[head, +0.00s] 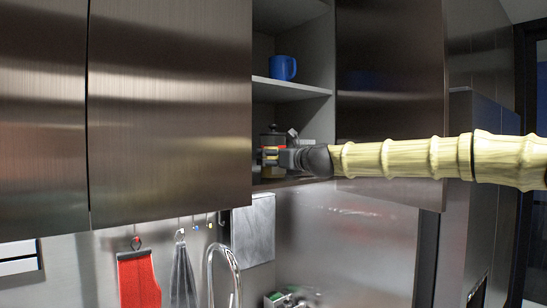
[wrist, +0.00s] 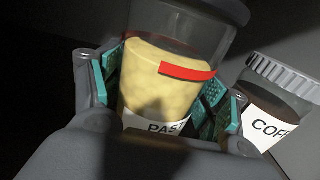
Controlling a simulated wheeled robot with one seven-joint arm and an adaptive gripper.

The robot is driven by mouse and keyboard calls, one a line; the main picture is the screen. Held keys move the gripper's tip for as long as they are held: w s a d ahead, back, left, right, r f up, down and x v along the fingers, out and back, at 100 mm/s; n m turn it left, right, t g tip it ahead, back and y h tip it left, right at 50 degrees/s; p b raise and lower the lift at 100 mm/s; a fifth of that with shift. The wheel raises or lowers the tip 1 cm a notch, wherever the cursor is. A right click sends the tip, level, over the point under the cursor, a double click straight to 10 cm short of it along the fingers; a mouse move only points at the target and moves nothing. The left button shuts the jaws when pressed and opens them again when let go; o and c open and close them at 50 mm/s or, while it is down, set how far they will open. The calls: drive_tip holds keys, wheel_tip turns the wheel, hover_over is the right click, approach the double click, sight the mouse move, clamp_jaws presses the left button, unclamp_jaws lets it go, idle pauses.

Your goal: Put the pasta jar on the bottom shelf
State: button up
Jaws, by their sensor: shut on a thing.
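The pasta jar (wrist: 165,85) is a clear jar with pale yellow contents, a red strip and a white label that reads "PAST". My gripper (wrist: 165,100) is shut on it, with teal finger pads on both sides of the jar. In the head view my gripper (head: 272,155) reaches from the right into the open cupboard, at the bottom shelf (head: 280,184). The jar (head: 270,139) shows there mostly as a dark upper part between the fingers. I cannot tell whether its base touches the shelf.
A coffee jar (wrist: 270,100) with a ribbed grey lid stands close to the right of the pasta jar in the wrist view. A blue mug (head: 282,67) stands on the upper shelf (head: 290,87). Cupboard doors (head: 170,110) flank the opening.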

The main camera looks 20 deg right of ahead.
drive_tip(key=shift+d+f, duration=0.1)
drive_tip(key=o, duration=1.6)
drive_tip(key=shift+d, duration=0.15)
drive_tip(key=shift+c, duration=0.2)
drive_tip(key=shift+a, duration=0.2)
drive_tip(key=shift+d+r, duration=0.1)
drive_tip(key=shift+r, duration=0.1)
drive_tip(key=shift+s+d+f, duration=0.1)
drive_tip(key=shift+s+f, duration=0.1)
drive_tip(key=b+v, duration=0.4)
drive_tip(key=v, duration=0.7)
drive_tip(key=shift+s, duration=0.3)
drive_tip(key=shift+r, duration=0.15)
